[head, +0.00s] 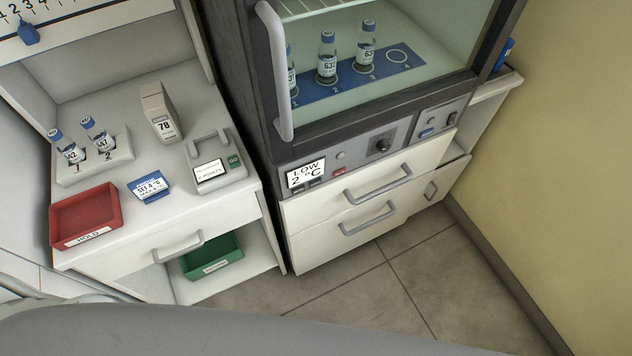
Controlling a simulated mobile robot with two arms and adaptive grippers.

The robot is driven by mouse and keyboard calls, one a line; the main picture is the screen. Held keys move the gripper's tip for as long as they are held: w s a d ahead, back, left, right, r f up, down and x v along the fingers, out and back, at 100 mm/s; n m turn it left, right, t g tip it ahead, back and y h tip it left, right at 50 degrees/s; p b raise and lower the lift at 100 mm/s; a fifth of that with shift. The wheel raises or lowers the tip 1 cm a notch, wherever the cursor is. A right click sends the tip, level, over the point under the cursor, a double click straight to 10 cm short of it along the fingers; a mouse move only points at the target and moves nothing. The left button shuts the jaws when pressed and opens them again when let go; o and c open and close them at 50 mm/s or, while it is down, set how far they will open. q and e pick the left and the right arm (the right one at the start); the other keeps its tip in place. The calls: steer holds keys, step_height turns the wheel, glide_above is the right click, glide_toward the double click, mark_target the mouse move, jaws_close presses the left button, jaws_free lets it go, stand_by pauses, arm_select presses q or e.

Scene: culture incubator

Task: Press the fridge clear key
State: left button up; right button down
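The fridge (262,120) stands at centre with its glass door closed and a long pale vertical handle (273,70) at the door's left. Its control strip below the door has a lit display (306,174) reading "LOW 2 °C". A small red key (339,171) sits right of the display, with a round grey button (340,155) above it and a dark knob (382,145) further right. Small dark keys lie just under the display. Key labels are too small to read, so I cannot tell which is the clear key. Neither gripper is in view.
Drawers with bar handles (377,180) sit below the strip. Vials (326,58) stand inside the fridge. The left counter holds a red HOLD tray (86,216), a vial rack (96,168), a blue card (149,187) and a small device (215,172). The floor (440,270) in front is clear.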

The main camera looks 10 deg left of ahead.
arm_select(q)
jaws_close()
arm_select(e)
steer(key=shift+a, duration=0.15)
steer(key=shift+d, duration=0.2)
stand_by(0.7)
